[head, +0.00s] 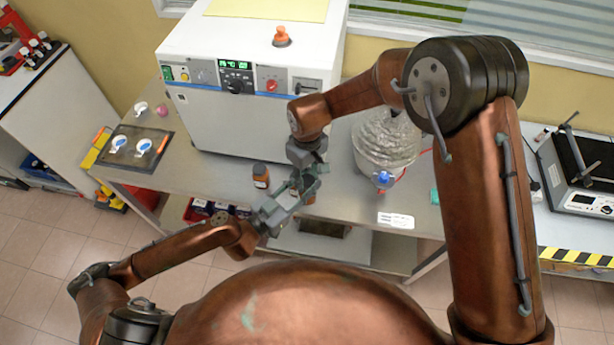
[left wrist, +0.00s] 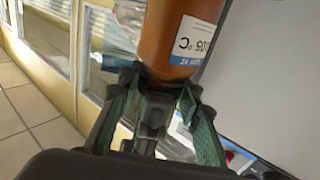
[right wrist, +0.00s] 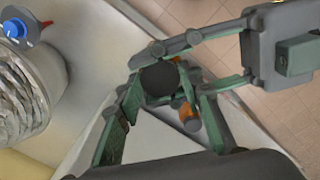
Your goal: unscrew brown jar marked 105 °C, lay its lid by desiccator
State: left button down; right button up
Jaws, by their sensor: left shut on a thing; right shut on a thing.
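The brown jar (left wrist: 182,35) is in my left gripper (left wrist: 150,95), and the left wrist view shows "05 °C" on its white label. In the head view only a little of this jar (head: 310,197) shows between the grippers. My left gripper (head: 287,200) is shut on its body. My right gripper (head: 305,178) is above, shut around the round black lid (right wrist: 160,80). I cannot tell whether the lid is still threaded on the jar. The foil-covered desiccator (head: 388,138), with a blue knob (head: 384,179), stands right of the grippers.
Another brown jar (head: 261,175) stands on the bench just left of the grippers. A white oven (head: 250,80) stands behind. A dark mat (head: 127,162) with small dishes lies at the left. A white label card (head: 396,219) lies before the desiccator, with bare bench around it.

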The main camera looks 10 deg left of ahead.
jog(key=shift+s+a+n, duration=0.1)
jog(key=shift+a+n, duration=0.15)
jog(key=shift+n, duration=0.55)
jog(key=o, duration=1)
jog(key=shift+r, duration=0.1)
jog(key=shift+o, duration=1.3)
jog(key=shift+d, duration=0.1)
jog(key=shift+r, duration=2.3)
jog(key=shift+c, duration=0.2)
notch_tip(320, 180, up, 3)
jog(key=shift+d+r+n, duration=0.1)
jog(key=shift+d+n, duration=0.05)
jog(key=shift+n, duration=0.35)
jog(key=shift+f, duration=0.2)
notch_tip(320, 180, down, 8)
jog(key=shift+r, duration=0.2)
